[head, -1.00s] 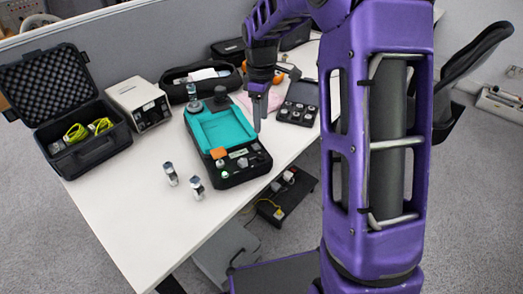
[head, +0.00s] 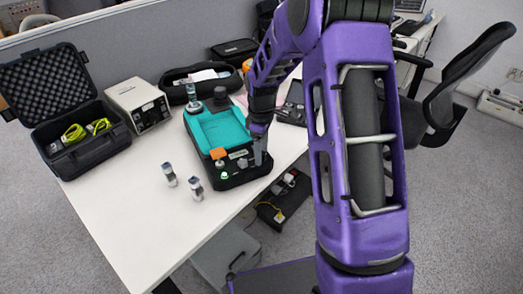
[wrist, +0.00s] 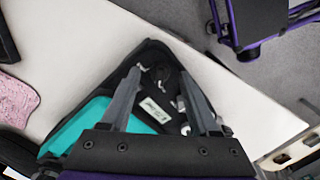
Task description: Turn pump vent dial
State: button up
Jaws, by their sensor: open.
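The pump is a black case with a teal top (head: 215,130), standing near the table's right front edge. Its black front panel carries a pale label, small knobs and an orange part (head: 217,153); I cannot tell which knob is the vent dial. My gripper (head: 258,152) is over the right end of this panel and hides part of it. In the wrist view my gripper (wrist: 160,80) is open and empty, with its fingers spread over the panel. A small silver knob (wrist: 180,103) shows near the right finger, and the pale label (wrist: 154,110) lies between the fingers.
Two small metal cylinders (head: 169,175) stand left of the pump on the white table (head: 125,215). An open black case (head: 85,150), a beige box (head: 137,105) and a dark pouch (head: 200,80) are behind. The table's front-left area is clear.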

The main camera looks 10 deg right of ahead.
grip_shut()
jog(key=shift+m, duration=0.3)
jog(key=m, duration=0.4)
jog(key=m+p, duration=0.1)
jog(key=m, duration=0.8)
jog(key=shift+p, duration=0.3)
jog(key=shift+m+p, duration=0.35)
jog(key=shift+m, duration=1.75)
